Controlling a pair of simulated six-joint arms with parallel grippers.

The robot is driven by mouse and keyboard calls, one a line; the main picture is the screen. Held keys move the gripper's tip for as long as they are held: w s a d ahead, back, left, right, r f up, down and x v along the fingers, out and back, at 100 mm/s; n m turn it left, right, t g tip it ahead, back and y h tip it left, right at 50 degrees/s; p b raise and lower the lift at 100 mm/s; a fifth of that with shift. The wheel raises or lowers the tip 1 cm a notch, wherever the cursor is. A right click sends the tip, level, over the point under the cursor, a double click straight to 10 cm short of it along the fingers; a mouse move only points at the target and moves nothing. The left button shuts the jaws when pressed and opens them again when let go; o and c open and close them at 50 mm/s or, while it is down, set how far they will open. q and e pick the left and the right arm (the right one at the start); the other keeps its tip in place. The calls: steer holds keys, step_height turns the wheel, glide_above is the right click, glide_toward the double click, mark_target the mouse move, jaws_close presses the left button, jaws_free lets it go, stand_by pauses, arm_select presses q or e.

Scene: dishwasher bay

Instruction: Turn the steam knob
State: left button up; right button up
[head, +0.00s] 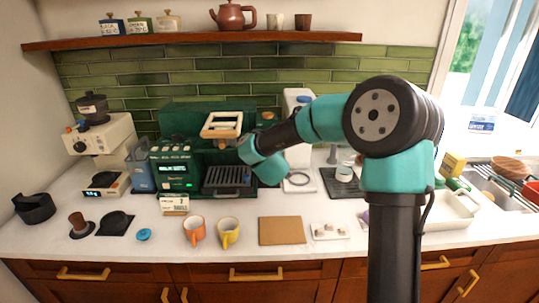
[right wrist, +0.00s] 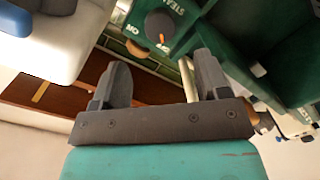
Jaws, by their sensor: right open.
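The green espresso machine (head: 180,125) stands against the tiled wall in the head view. In the right wrist view its steam knob (right wrist: 160,26) is a round black dial with an orange mark, beside STEAM, ON and OFF lettering on the green panel. In the head view my right arm covers that side of the machine, and I cannot make out the knob. My right gripper (right wrist: 164,75) is open, with nothing held between its fingers. The knob shows beyond the fingertips, apart from them. My left gripper is not in view.
A white appliance (head: 300,147) with a blue top stands just right of the machine. A pale rod (right wrist: 188,80) shows near the right finger in the wrist view.

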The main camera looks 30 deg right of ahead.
steer(key=f+v, duration=0.1)
steer(key=v, duration=0.8)
steer(key=shift+s+r, duration=0.35)
steer(key=shift+r, duration=0.15)
steer(key=shift+a, duration=0.1)
